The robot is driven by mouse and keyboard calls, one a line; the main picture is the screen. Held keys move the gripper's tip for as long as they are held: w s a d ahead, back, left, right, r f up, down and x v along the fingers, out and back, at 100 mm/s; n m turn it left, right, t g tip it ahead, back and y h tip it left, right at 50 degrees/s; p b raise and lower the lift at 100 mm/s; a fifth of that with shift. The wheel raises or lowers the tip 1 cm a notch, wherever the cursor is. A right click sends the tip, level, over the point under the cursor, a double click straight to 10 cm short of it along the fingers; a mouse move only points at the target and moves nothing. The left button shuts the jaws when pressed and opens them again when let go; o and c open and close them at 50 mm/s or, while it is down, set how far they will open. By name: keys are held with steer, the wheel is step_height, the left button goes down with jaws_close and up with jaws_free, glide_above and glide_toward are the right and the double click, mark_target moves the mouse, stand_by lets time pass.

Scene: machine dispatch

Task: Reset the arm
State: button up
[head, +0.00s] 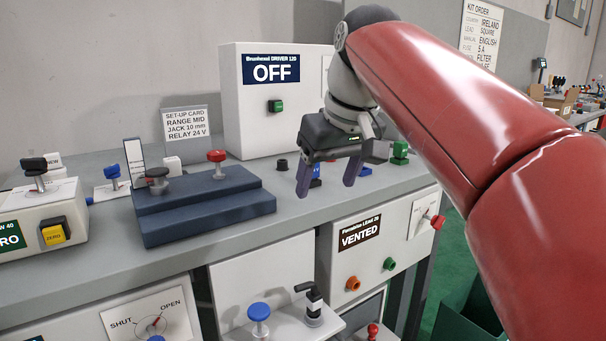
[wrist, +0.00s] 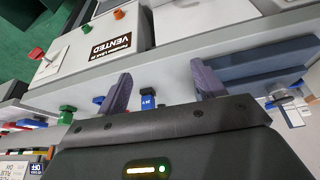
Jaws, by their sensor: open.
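My gripper (head: 328,182) is open and empty above the grey bench, its two purple fingers pointing down and apart. In the wrist view my gripper (wrist: 160,88) shows nothing between its fingers except the bench further off, where a small blue block (wrist: 147,101) with white marking stands. My red arm comes in from the right of the head view and covers part of the bench's right end.
A white driver box (head: 253,110) reading OFF stands behind my gripper. A dark blue stepped block (head: 205,212) with knobs lies to the left. Green (head: 400,150) and blue blocks stand near the gripper. The VENTED panel (head: 375,250) is below the bench edge.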

steer(key=s+d+f+m, duration=0.2)
steer(key=s+d+f, duration=0.1)
steer(key=s+f, duration=0.3)
steer(key=s+d+f+m+t+h, duration=0.1)
steer(key=s+d+f, duration=0.3)
steer(key=f, duration=0.7)
steer(key=s+d+f+m+h, duration=0.1)
steer(key=s+d+f, duration=0.3)
steer(key=s+f, duration=0.4)
steer(key=shift+d+f+m+t, duration=0.25)
steer(key=shift+f+m+t, duration=0.1)
steer(key=shift+m, duration=0.45)
